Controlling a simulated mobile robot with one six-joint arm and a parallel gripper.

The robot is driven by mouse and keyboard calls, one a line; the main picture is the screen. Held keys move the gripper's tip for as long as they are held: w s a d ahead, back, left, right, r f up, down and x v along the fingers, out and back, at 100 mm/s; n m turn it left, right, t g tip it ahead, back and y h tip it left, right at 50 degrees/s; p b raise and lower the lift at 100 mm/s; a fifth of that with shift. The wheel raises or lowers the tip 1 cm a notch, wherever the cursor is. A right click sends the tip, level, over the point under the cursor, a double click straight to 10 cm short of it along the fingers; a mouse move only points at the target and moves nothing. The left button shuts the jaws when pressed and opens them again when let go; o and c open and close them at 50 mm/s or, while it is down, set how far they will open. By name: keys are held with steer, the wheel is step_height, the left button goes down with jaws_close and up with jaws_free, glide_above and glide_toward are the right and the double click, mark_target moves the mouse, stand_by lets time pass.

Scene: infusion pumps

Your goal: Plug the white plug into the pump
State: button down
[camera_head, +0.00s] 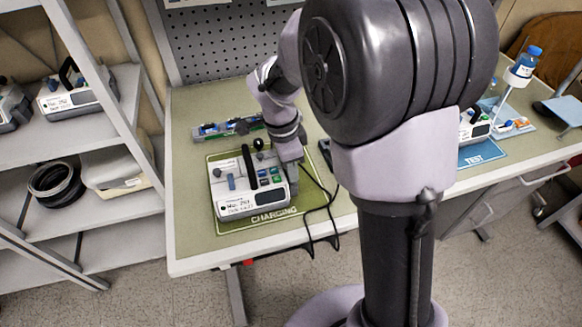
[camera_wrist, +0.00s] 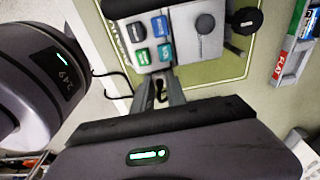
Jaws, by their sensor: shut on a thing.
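The pump (camera_head: 243,199) is a white box with a black handle, coloured buttons and a label on its front. It stands on the green charging mat (camera_head: 236,228). In the wrist view the pump (camera_wrist: 195,46) is at the top, with its buttons and a grey knob showing. My gripper (camera_head: 292,183) is at the pump's right side, pointing down. In the wrist view my gripper (camera_wrist: 160,80) is shut on the white plug, mostly hidden between the fingers, close against the pump's side. I cannot tell whether the plug is in the socket. A dark cable (camera_head: 309,225) hangs over the table's front edge.
A tray of small coloured items (camera_head: 228,128) lies behind the pump. A blue test mat (camera_head: 478,154) and a bottle on a stand (camera_head: 522,70) are at the right. Shelves with another pump (camera_head: 75,97) stand at the left. The table's left strip is clear.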

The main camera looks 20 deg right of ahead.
steer(key=c, duration=0.9)
jaws_free()
steer(key=shift+o, duration=0.2)
steer(key=shift+r+p, duration=2.6)
steer(key=shift+r, duration=0.95)
